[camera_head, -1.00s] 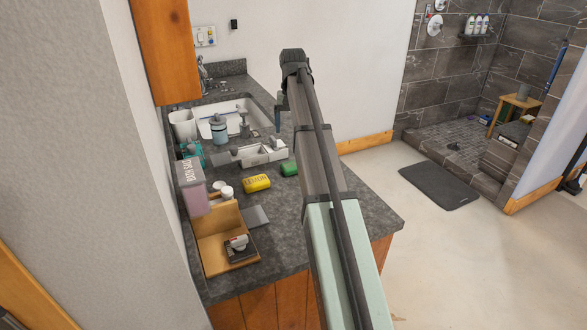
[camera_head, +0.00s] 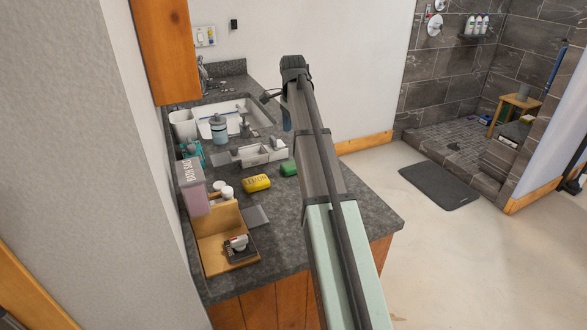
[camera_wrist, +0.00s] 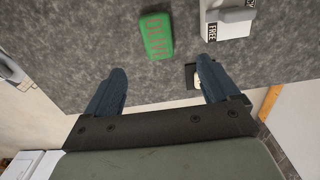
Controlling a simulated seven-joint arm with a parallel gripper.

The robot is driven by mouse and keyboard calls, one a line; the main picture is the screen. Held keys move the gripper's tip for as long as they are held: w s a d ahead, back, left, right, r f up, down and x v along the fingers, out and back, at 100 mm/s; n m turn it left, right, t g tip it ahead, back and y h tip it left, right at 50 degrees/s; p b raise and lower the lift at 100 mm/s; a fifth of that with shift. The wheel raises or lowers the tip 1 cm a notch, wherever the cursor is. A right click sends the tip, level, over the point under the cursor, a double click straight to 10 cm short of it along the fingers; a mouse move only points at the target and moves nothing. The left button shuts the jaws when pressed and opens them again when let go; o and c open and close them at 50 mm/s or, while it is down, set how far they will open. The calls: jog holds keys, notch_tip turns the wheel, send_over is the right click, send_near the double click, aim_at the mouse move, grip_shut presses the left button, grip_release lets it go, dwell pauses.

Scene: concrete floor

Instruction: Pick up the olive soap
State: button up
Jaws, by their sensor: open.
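The olive soap is a green bar with red lettering. In the head view the olive soap (camera_head: 289,169) lies on the dark counter, just left of my arm and right of the yellow soap. In the wrist view the olive soap (camera_wrist: 157,36) lies flat beyond my fingertips, near the middle top. My gripper (camera_wrist: 163,70) is open with nothing held, its two blue fingers spread and pointing toward the counter, apart from the soap. In the head view my gripper is partly hidden behind the arm.
A yellow soap marked LEMON (camera_head: 256,183) lies left of the olive soap. A white divided tray (camera_head: 262,154) stands behind it. A bottle (camera_head: 219,129) is by the sink. A wooden stand (camera_head: 213,245) is at the front.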

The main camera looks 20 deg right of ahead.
send_over(291, 165)
jog(key=f, duration=0.4)
jog(key=d+f, duration=0.1)
jog(key=f, duration=0.2)
jog(key=shift+w, duration=0.3)
jog(key=f, duration=0.2)
jog(key=a+f, duration=0.1)
jog(key=f, duration=0.1)
jog(key=shift+s, duration=0.25)
jog(key=shift+f, duration=0.5)
jog(key=c, duration=1.2)
